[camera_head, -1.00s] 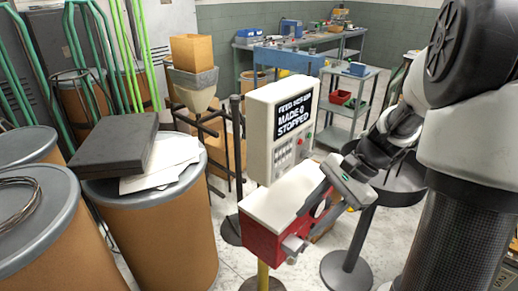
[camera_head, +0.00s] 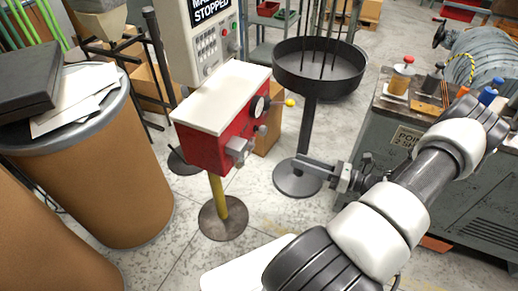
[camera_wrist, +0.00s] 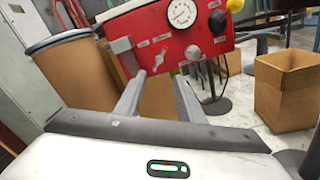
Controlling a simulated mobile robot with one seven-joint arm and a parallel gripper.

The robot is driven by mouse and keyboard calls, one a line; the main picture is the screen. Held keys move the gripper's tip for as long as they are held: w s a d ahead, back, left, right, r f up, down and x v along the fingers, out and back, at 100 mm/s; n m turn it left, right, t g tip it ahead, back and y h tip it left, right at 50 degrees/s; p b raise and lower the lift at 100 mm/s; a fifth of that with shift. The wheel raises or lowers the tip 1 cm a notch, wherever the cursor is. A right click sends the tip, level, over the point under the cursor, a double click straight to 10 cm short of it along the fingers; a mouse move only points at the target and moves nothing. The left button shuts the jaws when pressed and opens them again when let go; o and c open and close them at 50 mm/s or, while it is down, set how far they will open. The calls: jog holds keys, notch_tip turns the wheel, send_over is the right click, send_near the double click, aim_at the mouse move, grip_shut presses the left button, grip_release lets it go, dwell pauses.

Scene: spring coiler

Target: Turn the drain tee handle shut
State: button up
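The red box with a white top (camera_head: 219,105) stands on a yellow post. Its front also shows in the wrist view (camera_wrist: 160,45), with a round gauge (camera_wrist: 182,14), a grey knob (camera_wrist: 192,52), a grey square block (camera_wrist: 124,50) and a yellow-ball lever (camera_wrist: 235,6). I cannot tell for certain which fitting is the drain tee handle; the labels are too small to read. My gripper (camera_head: 300,164) is in front of and to the right of the box, apart from it. In the wrist view its two fingers (camera_wrist: 159,79) are spread and empty, pointing at the box's lower edge.
A black round pan on a stand (camera_head: 318,68) is behind my gripper. A grey workbench with bottles (camera_head: 400,120) is at the right. A brown drum (camera_head: 100,165) stands left. A cardboard box (camera_wrist: 283,88) is right in the wrist view.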

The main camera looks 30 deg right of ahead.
jog(key=b+x, duration=0.1)
jog(key=x, duration=1.4)
jog(key=shift+a, duration=0.15)
jog(key=shift+c, duration=0.3)
grip_shut()
